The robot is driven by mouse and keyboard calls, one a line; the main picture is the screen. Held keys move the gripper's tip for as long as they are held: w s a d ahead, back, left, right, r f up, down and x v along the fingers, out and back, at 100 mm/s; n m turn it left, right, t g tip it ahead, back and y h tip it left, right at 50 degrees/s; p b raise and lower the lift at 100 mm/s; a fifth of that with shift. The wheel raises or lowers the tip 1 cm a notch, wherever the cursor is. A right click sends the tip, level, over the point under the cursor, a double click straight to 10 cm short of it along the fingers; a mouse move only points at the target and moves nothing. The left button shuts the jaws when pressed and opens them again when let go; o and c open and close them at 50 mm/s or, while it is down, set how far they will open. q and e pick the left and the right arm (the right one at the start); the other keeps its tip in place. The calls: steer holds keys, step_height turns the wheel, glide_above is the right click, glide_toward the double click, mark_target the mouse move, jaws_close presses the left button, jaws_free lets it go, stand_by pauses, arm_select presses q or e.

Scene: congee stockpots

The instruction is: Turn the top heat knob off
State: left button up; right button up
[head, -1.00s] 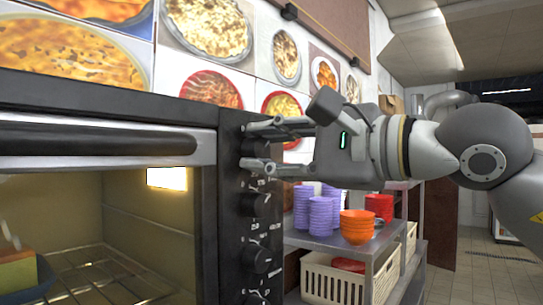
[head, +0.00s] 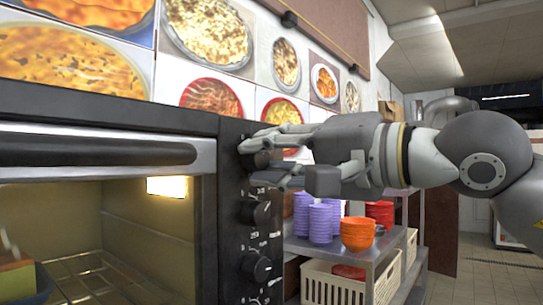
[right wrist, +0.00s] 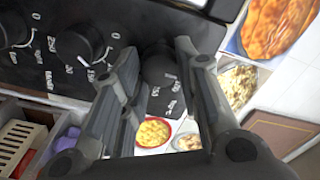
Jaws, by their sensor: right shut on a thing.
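The toaster oven's black control panel (head: 232,215) carries a column of dark round knobs. The uppermost knob, the top heat knob (head: 262,160), is mostly hidden by my fingers in the head view. In the right wrist view the top heat knob (right wrist: 160,70) sits between the two fingers, with a pale pointer mark on its face. My right gripper (head: 250,163) is shut on this knob, one finger above it and one below in the head view. The right gripper (right wrist: 156,58) also shows in the wrist view. My left gripper is out of view.
Below are a second knob (head: 256,212) and a third knob (head: 257,264). The open oven cavity at left has a wire rack (head: 100,280). A shelf at right holds purple bowls (head: 320,222), orange bowls (head: 357,234) and a cream basket (head: 335,285).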

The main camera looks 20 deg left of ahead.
steer(key=shift+n, duration=0.3)
steer(key=o, duration=1)
steer(key=shift+d, duration=0.1)
steer(key=v, duration=1.1)
steer(key=shift+s+d, duration=0.15)
steer(key=shift+d, duration=0.25)
